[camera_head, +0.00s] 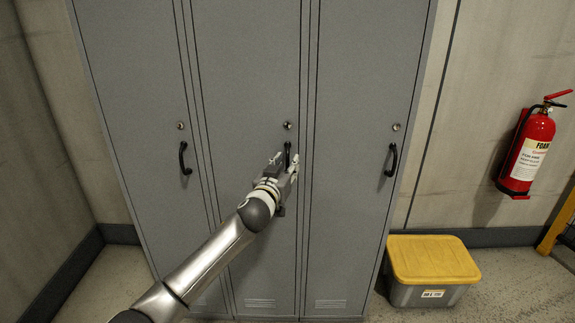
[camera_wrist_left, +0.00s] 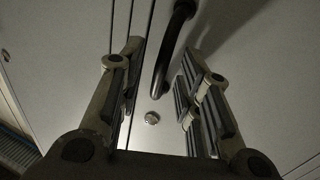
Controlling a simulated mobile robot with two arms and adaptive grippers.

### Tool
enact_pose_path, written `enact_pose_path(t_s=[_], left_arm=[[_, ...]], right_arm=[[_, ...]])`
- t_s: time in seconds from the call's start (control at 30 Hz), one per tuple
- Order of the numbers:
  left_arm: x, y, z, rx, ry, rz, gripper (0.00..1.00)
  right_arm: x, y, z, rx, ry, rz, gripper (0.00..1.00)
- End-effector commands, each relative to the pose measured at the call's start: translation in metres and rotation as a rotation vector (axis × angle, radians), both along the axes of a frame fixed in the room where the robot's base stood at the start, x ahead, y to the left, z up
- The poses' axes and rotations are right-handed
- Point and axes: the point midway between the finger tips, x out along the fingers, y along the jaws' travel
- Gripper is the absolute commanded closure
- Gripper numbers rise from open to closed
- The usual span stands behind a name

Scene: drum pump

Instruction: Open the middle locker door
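The middle locker door (camera_head: 244,75) is grey and stands shut between two other locker doors. Its black handle (camera_head: 288,154) is on the right side of the door, below a round lock (camera_head: 287,125). My left gripper (camera_head: 285,160) is at this handle. In the left wrist view the black handle (camera_wrist_left: 174,50) runs between the two open fingers of the left gripper (camera_wrist_left: 160,90), apart from both, and the lock (camera_wrist_left: 152,118) shows below it. The gripper partly hides the handle in the head view. My right gripper is not in view.
The left locker door (camera_head: 140,90) and right locker door (camera_head: 365,80) are shut, each with a black handle. A grey box with a yellow lid (camera_head: 432,258) stands on the floor at the right. A red fire extinguisher (camera_head: 530,150) hangs on the right wall.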

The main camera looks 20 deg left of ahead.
Motion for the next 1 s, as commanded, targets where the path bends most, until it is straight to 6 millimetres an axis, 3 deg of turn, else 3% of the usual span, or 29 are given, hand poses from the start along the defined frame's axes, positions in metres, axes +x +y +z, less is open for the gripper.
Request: enact_pose_path(t_s=[0.2, 0.5, 0.77, 1.0], left_arm=[[0.0112, -0.0003, -0.0001, 0.001, 0.0, 0.0, 0.68], [0.0126, -0.0002, 0.0, 0.001, 0.0, 0.0, 0.68], [0.0125, -0.0002, 0.0, 0.001, 0.0, 0.0, 0.99], [0.0124, -0.0001, 0.0, 0.0, 0.0, 0.0, 1.0]], right_arm=[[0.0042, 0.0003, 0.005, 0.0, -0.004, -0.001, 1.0], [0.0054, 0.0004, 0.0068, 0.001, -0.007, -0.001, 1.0], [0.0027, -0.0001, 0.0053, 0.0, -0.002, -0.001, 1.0], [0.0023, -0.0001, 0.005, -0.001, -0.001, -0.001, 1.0]])
